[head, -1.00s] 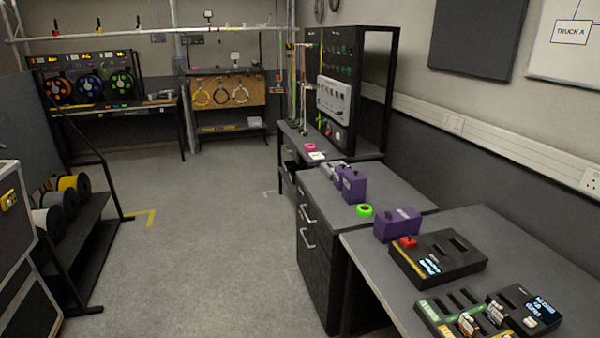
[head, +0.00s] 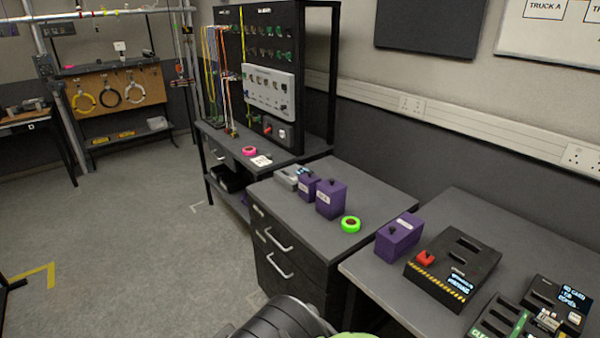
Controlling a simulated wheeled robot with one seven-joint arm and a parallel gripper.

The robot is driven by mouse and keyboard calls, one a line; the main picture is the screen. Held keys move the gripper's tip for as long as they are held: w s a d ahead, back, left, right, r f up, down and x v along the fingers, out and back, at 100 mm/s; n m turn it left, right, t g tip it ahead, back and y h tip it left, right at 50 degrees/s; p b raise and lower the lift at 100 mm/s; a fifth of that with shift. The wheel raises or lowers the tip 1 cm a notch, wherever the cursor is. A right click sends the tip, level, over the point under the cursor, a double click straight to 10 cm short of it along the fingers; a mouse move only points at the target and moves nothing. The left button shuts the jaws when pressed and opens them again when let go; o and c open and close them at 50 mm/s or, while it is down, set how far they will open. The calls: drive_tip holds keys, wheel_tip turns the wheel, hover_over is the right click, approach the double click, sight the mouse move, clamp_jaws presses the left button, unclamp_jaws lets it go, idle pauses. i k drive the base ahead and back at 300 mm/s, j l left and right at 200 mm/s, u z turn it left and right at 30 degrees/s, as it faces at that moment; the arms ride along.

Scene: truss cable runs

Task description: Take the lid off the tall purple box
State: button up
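Several dark-topped surfaces run along the right wall, with three purple boxes on them. The tallest-looking purple box (head: 331,200) stands upright on the drawer cabinet and has a small dark knob on top. A smaller purple box (head: 308,189) with a pale label stands just behind and left of it. A wider purple box (head: 399,238) with a pale label sits on the nearer table. Seams between lids and boxes are too small to make out. Part of my arm shows at the bottom edge; my gripper is not in view.
A green tape roll (head: 350,224) lies right of the tallest-looking box. A grey item (head: 287,178) lies behind the boxes. A black device with a red part (head: 453,263) sits on the near table. The floor (head: 140,250) at left is open.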

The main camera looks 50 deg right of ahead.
sight(331, 185)
drive_tip(key=i+z, duration=0.3)
drive_tip(key=i+j+z, duration=0.1)
drive_tip(key=i+z, duration=0.15)
drive_tip(key=i, duration=0.3)
drive_tip(key=i+j+z, duration=0.55)
drive_tip(key=i, duration=0.25)
drive_tip(key=i+l+z, duration=0.25)
drive_tip(key=z, duration=0.25)
drive_tip(key=i+z, duration=0.5)
drive_tip(key=i+l, duration=0.1)
